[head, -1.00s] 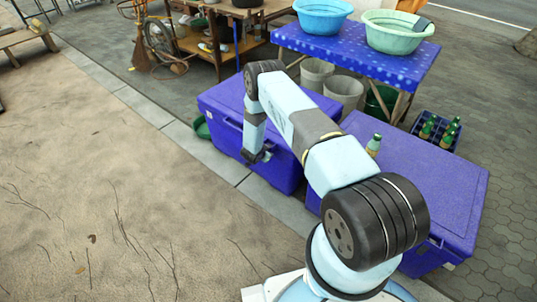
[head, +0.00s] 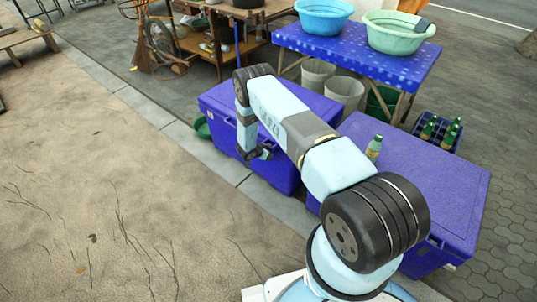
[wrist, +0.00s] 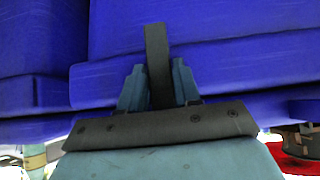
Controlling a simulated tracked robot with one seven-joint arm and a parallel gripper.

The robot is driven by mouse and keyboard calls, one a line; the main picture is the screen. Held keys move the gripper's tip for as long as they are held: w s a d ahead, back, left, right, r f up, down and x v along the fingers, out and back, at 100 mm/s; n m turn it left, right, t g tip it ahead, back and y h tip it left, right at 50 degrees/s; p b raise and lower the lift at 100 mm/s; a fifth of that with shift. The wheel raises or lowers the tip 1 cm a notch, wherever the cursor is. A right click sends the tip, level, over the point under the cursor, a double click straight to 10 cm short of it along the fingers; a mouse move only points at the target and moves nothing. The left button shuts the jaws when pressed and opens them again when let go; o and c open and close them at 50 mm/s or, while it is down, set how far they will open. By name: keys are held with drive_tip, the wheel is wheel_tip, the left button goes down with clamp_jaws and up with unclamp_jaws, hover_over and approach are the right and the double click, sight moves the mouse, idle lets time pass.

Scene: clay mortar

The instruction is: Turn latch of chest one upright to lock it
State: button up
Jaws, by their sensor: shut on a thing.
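My arm reaches to the front of the left chest. My gripper (head: 266,153) is at that front face, small in the head view. In the wrist view my gripper (wrist: 159,82) has its two teal fingers on either side of a dark latch (wrist: 156,50) and is shut on it. The latch looks about vertical in that view, against the blue chest wall (wrist: 235,55). Its lower end is hidden by my gripper.
A green bottle (head: 375,146) stands on the right chest. A blue table (head: 350,48) behind carries a blue basin (head: 323,16) and a green basin (head: 398,33). A bottle crate (head: 437,132) is at the right. The sandy ground (head: 110,200) at front left is open.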

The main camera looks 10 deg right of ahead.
drive_tip(key=shift+w+a+r, duration=0.1)
drive_tip(key=shift+w+a, duration=0.1)
drive_tip(key=shift+a, duration=0.05)
drive_tip(key=o, duration=0.8)
drive_tip(key=shift+o, duration=0.8)
drive_tip(key=shift+d, duration=0.15)
drive_tip(key=shift+s, duration=0.1)
drive_tip(key=v, duration=1.3)
drive_tip(key=shift+a+r, duration=0.15)
drive_tip(key=shift+a, duration=0.05)
drive_tip(key=shift+s, duration=0.1)
